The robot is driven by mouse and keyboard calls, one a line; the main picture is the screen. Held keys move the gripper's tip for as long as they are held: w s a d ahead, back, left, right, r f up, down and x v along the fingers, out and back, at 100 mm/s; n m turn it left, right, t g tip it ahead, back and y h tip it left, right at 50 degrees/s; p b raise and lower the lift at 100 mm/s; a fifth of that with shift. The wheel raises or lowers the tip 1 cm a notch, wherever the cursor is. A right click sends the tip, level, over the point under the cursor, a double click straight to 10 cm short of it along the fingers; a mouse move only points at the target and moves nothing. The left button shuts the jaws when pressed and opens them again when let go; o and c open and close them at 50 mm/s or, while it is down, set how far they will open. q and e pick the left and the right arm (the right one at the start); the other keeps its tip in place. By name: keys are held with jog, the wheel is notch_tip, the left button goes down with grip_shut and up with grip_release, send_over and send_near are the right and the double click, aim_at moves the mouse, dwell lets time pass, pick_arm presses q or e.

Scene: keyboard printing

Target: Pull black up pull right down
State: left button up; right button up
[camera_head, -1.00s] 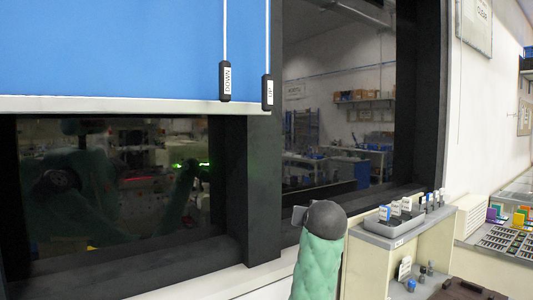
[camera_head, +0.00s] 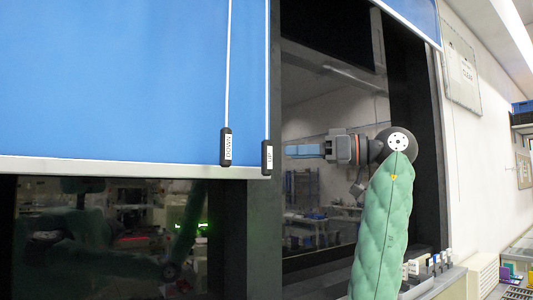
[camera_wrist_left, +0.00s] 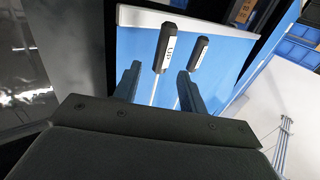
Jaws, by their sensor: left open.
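A blue roller blind (camera_head: 110,80) with a pale bottom bar covers the upper window. Two black pull handles hang on white cords at its right side: the DOWN handle (camera_head: 226,147) and, right of it, the UP handle (camera_head: 267,157). My left gripper (camera_head: 288,150) is level with the UP handle, just to its right, with blue fingers pointing left. In the left wrist view, my left gripper (camera_wrist_left: 159,74) is open and the UP handle (camera_wrist_left: 168,54) shows between its fingers, apparently not gripped. The DOWN handle (camera_wrist_left: 200,52) is beyond it. My right gripper is out of view.
The dark window frame (camera_head: 263,215) stands behind the handles. A second blue blind (camera_head: 415,18) is at upper right. A shelf with small labelled items (camera_head: 420,268) is at lower right, below my arm. A framed sign (camera_head: 460,70) hangs on the right wall.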

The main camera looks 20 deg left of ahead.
aim_at(266, 152)
pick_arm(q)
jog(key=shift+s+a+r+p, duration=0.1)
jog(key=shift+a+p, duration=0.45)
jog(key=shift+a, duration=1.4)
jog(key=shift+s+a+p, duration=0.1)
jog(key=shift+a+p, duration=0.45)
jog(key=shift+a, duration=1.35)
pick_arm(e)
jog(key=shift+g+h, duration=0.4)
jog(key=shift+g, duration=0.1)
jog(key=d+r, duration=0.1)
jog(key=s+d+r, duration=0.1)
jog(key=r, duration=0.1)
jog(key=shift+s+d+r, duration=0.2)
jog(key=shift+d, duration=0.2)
pick_arm(q)
grip_shut()
